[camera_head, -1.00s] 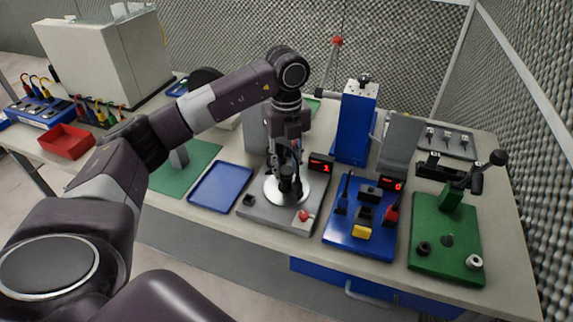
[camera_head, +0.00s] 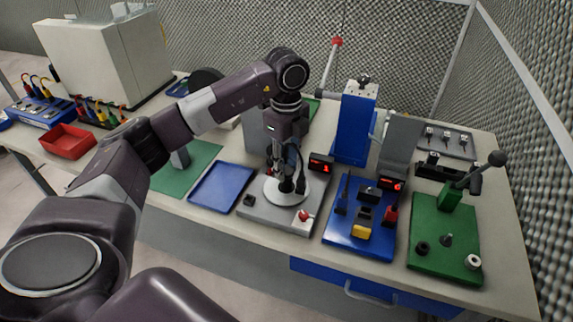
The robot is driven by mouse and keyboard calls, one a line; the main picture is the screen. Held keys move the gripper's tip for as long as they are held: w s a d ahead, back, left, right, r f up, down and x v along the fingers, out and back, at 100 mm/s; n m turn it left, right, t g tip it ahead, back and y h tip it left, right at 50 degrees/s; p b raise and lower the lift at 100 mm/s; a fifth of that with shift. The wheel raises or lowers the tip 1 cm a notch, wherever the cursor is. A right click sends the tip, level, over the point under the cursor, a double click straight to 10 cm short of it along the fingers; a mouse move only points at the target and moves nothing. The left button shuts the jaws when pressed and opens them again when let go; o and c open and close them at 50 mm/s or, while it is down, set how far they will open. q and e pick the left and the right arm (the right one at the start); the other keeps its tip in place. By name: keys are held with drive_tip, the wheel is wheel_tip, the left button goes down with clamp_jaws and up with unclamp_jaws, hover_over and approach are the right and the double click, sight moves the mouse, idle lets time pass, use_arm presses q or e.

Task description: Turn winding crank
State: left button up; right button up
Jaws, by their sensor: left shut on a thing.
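The winding station is a grey base plate (camera_head: 262,212) bearing a round white disc (camera_head: 272,197) and a red-topped button at its front corner. My left gripper (camera_head: 291,185) reaches down from above over the disc and is shut on the crank's handle. The fingers hide most of the handle and crank arm. A small black counter (camera_head: 320,163) at the plate's back right shows a red 1. My right gripper is not in view.
A blue tray (camera_head: 221,187) lies left of the station. A blue fixture plate (camera_head: 352,245) with small parts stands close on its right. Farther right is a green plate (camera_head: 440,258) with a lever. A tall blue press (camera_head: 354,128) stands behind.

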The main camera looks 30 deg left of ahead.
sight(286, 170)
use_arm(q)
drive_tip(key=shift+w+r+n+p, duration=0.15)
drive_tip(key=shift+n+p, duration=0.4)
drive_tip(key=shift+n, duration=2.35)
drive_tip(key=shift+n+p, duration=0.6)
drive_tip(key=shift+n, duration=1.8)
drive_tip(key=shift+n, duration=0.5)
drive_tip(key=o, duration=1.1)
drive_tip(key=shift+o, duration=0.2)
wheel_tip(286, 170, up, 7)
drive_tip(key=shift+r, duration=0.2)
drive_tip(key=shift+f, duration=0.1)
